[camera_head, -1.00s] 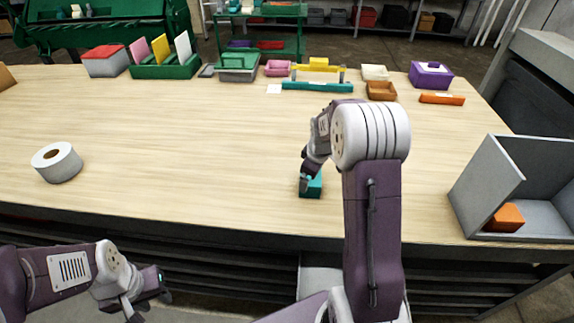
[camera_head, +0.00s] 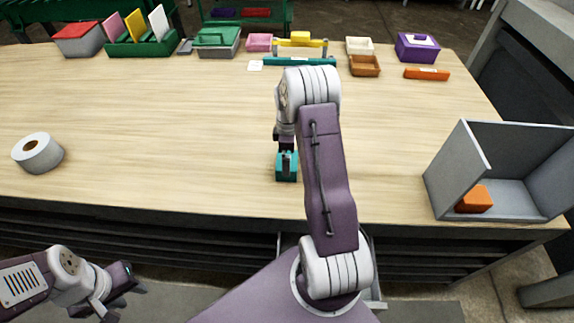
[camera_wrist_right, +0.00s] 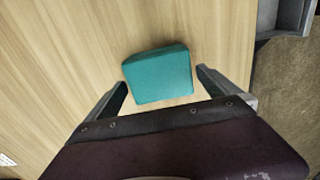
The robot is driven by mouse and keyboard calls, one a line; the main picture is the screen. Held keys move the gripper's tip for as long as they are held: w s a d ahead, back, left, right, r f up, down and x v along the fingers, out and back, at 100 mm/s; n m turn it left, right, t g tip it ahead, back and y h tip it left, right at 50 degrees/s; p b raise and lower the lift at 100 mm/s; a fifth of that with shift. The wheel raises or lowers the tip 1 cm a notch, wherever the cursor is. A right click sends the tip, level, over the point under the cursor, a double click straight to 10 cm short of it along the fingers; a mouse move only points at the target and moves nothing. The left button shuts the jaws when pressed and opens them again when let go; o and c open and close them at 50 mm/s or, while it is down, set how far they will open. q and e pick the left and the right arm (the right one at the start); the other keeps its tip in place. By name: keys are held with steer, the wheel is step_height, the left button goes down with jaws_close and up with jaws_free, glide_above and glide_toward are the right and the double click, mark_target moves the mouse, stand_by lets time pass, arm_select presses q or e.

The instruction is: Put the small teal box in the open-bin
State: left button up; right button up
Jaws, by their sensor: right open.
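The small teal box (camera_head: 287,174) lies on the wooden table near its front edge. In the right wrist view the teal box (camera_wrist_right: 160,75) sits between and just ahead of the fingertips, with a gap to each finger. My right gripper (camera_wrist_right: 162,78) is open and points down at the box; the arm partly hides it in the head view. My left gripper (camera_head: 125,295) is open and empty, low at the left, off the table's front edge.
An orange block (camera_head: 474,199) lies inside the bin. A white tape roll (camera_head: 38,153) sits at the left. Boxes, trays and a purple box (camera_head: 417,48) line the back edge. The tabletop between the teal box and the bin is clear.

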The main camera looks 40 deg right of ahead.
steer(key=shift+w+f, duration=0.15)
steer(key=shift+f, duration=1.4)
steer(key=c, duration=1.5)
steer(key=shift+r, duration=0.6)
step_height(320, 180, up, 3)
steer(key=shift+f, duration=0.2)
steer(key=s+r, duration=0.2)
steer(key=s, duration=0.2)
steer(key=s+r, duration=0.3)
steer(key=s, duration=0.1)
steer(key=s+r+b, duration=0.1)
steer(key=s+r, duration=0.1)
steer(key=s, duration=0.1)
steer(key=shift+s+d+r, duration=0.15)
steer(key=shift+s, duration=0.25)
